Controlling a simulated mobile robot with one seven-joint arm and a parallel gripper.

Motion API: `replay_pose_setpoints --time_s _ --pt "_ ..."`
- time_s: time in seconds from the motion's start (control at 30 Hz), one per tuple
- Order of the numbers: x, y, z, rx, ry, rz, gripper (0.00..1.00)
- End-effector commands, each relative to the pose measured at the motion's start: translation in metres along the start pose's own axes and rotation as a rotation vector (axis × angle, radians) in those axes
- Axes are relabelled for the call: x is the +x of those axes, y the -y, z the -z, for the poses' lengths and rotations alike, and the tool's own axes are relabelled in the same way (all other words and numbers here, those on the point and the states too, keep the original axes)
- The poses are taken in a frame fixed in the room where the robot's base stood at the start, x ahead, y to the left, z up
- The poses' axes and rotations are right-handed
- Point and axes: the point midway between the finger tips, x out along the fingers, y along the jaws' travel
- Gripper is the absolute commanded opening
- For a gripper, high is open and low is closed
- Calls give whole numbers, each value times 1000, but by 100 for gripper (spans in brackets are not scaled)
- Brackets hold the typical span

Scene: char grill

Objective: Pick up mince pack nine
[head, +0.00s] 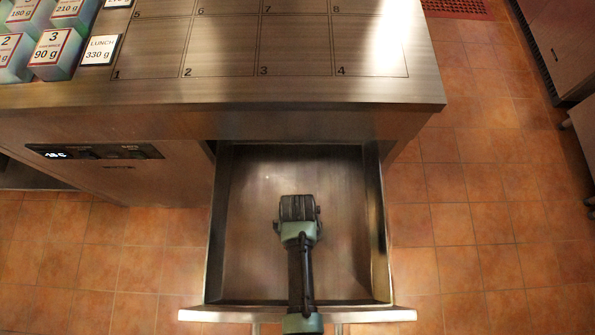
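My arm reaches over the drawer's front edge. My gripper (298,208) is over the middle of the drawer, seen from above and behind. Its fingers do not show clearly, so I cannot tell whether it is open or holds anything. The drawer floor beneath it is hidden.
The steel counter (300,93) has an empty grid of numbered squares. A control panel (95,151) is on the front. Tiled floor (470,225) is clear at right, before dark cabinets (565,45).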

Motion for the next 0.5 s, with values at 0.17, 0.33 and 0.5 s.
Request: replay_pose_setpoints --time_s 0.17,0.33,0.5 --pt "2 0 0 0 -1 0 100" --pt "2 0 0 0 -1 0 84" --pt "2 0 0 0 -1 0 53"
